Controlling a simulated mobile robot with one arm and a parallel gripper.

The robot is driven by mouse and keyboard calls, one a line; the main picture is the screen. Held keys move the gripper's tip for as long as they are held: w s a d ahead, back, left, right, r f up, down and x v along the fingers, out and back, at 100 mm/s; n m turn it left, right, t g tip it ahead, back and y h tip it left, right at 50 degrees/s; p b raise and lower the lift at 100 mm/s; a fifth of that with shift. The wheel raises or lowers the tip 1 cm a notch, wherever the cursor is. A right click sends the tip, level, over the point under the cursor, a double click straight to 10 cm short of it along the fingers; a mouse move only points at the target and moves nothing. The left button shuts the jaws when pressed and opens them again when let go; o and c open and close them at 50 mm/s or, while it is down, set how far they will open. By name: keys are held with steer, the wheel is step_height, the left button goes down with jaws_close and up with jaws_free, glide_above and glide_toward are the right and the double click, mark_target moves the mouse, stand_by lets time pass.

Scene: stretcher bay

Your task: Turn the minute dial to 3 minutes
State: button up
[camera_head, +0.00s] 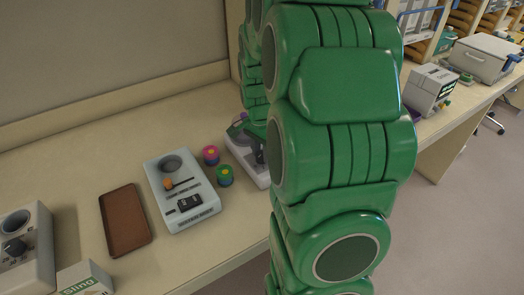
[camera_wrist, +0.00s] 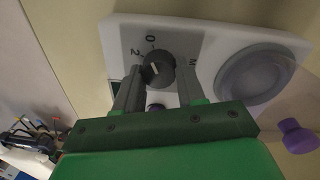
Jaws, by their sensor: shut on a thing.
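The dark minute dial (camera_wrist: 160,70) shows in the wrist view on a pale device panel (camera_wrist: 210,42), with a white pointer mark on its face. The printed marks 0 and 2 are legible on one side of it and a letter M on the other; the rest of the scale is hidden by the fingers. My gripper (camera_wrist: 158,85) is shut on the dial, one finger on each side. In the head view the device (camera_head: 240,160) is mostly hidden behind my green arm, and my gripper (camera_head: 257,148) is small and dark over it.
A purple knob-shaped thing (camera_wrist: 298,136) is near the device. Left of it on the bench stand pink (camera_head: 211,154) and green (camera_head: 225,175) round pieces, a pale device (camera_head: 180,190), a brown tray (camera_head: 125,220) and another dial unit (camera_head: 30,250). Bare bench lies behind them.

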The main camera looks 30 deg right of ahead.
steer(key=n, duration=0.3)
steer(key=shift+n, duration=0.4)
steer(key=n, duration=0.4)
steer(key=shift+a+n, duration=0.1)
steer(key=shift+n, duration=0.2)
steer(key=n, duration=0.4)
steer(key=shift+n+t, duration=0.3)
steer(key=shift+a+n, duration=0.1)
steer(key=shift+n, duration=2)
steer(key=o, duration=1.1)
steer(key=shift+c, duration=0.2)
steer(key=shift+r, duration=0.15)
